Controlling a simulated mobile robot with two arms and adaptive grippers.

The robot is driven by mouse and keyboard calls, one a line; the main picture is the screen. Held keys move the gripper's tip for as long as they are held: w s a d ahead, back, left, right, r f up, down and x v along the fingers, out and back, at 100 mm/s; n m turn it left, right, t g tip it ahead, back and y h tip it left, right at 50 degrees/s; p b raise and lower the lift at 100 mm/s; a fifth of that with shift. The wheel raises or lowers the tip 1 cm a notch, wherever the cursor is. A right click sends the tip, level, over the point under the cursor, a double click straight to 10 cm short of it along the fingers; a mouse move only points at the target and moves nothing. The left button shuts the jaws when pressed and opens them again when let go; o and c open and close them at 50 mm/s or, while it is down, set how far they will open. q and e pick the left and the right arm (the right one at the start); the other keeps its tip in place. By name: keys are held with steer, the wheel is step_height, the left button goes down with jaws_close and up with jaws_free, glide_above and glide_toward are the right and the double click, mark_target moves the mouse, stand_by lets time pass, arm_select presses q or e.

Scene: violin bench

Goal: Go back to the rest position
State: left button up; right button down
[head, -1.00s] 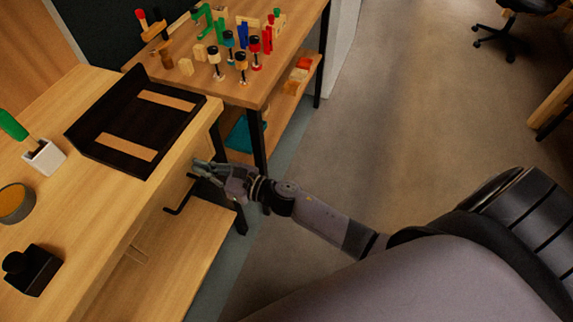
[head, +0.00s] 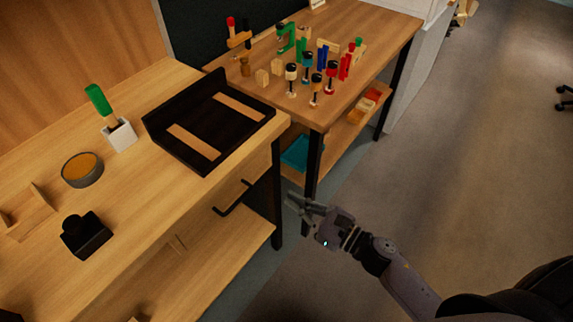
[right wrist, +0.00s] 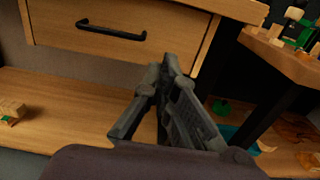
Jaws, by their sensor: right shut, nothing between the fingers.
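My right gripper (head: 299,203) is in front of the bench's right front leg, below the level of the tabletop, over the floor. It is shut and holds nothing. In the right wrist view my right gripper (right wrist: 163,75) points toward the drawer front, and no object is between its fingers. My left gripper is not in view.
The drawer handle (head: 232,198) juts out. A second table (head: 290,105) carries clamps.

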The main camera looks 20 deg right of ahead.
steer(key=s+d+f+m+g+h+p, duration=0.1)
steer(key=s+d+f+m+h, duration=0.15)
steer(key=f+m, duration=0.5)
steer(key=s+d+f+m+g+h+p, duration=0.1)
steer(key=d+f+m+h, duration=0.25)
steer(key=f+m, duration=0.4)
steer(key=s+d+f+m+g+h, duration=0.1)
steer(key=s+d+f+m+h, duration=0.15)
steer(key=f+m, duration=0.5)
steer(key=s+d+f+m+g+h+p, duration=0.25)
steer(key=s+f+m+g, duration=0.25)
steer(key=s+f+m, duration=0.7)
steer(key=s+f+m+g, duration=0.2)
steer(key=s+f+m, duration=0.1)
steer(key=s, duration=0.6)
steer(key=s+f+m+g, duration=0.3)
steer(key=s+f, duration=0.1)
steer(key=s, duration=0.5)
steer(key=shift+a+f, duration=0.3)
steer(key=shift+f, duration=0.1)
steer(key=shift+m, duration=0.25)
